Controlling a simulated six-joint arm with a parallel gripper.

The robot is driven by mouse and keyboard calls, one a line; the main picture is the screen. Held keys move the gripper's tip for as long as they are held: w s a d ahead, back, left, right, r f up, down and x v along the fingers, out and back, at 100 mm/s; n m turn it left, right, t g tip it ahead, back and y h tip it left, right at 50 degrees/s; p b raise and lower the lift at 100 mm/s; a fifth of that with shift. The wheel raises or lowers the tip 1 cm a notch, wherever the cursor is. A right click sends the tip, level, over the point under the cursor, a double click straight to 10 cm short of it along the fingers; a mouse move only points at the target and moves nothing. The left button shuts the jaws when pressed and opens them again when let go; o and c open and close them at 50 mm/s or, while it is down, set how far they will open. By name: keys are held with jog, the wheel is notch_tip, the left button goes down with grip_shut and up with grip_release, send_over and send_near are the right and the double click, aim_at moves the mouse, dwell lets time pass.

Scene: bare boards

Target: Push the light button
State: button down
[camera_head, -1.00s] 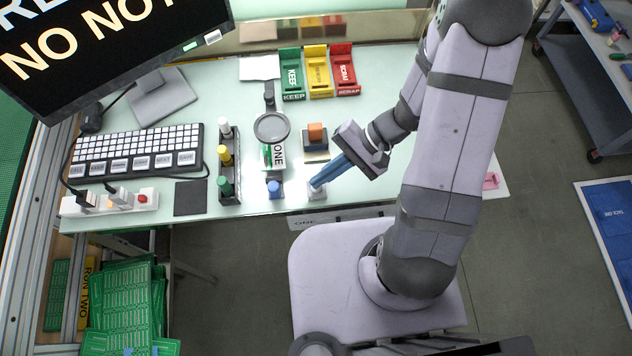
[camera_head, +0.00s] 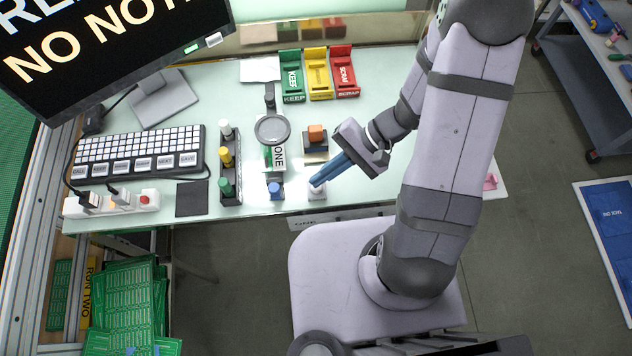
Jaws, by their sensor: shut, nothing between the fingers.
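My gripper (camera_head: 315,183) is shut, with its blue fingers together and nothing between them. I cannot read any label that says which one is the light button.
A magnifier (camera_head: 272,129) stands behind the blue button. An orange block (camera_head: 316,132) sits on a small stand behind my gripper. A rack of coloured knobs (camera_head: 228,160), a keyboard (camera_head: 138,153) and a power strip (camera_head: 112,203) lie left. Green, yellow and red bins (camera_head: 318,73) stand at the back.

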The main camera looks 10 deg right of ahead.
notch_tip(320, 180, up, 6)
jog(key=p, duration=0.4)
jog(key=shift+f, duration=0.2)
jog(key=s+d+f+n+g+h, duration=0.1)
jog(key=s+d+n+g+h, duration=0.1)
jog(key=s+d+h, duration=0.55)
jog(key=w+d+r+n+t+h, duration=0.1)
jog(key=w+r+n+t, duration=0.3)
jog(key=r, duration=0.4)
jog(key=shift+w+d+r+n, duration=0.3)
jog(key=shift+w+d, duration=0.05)
jog(key=shift+w, duration=0.25)
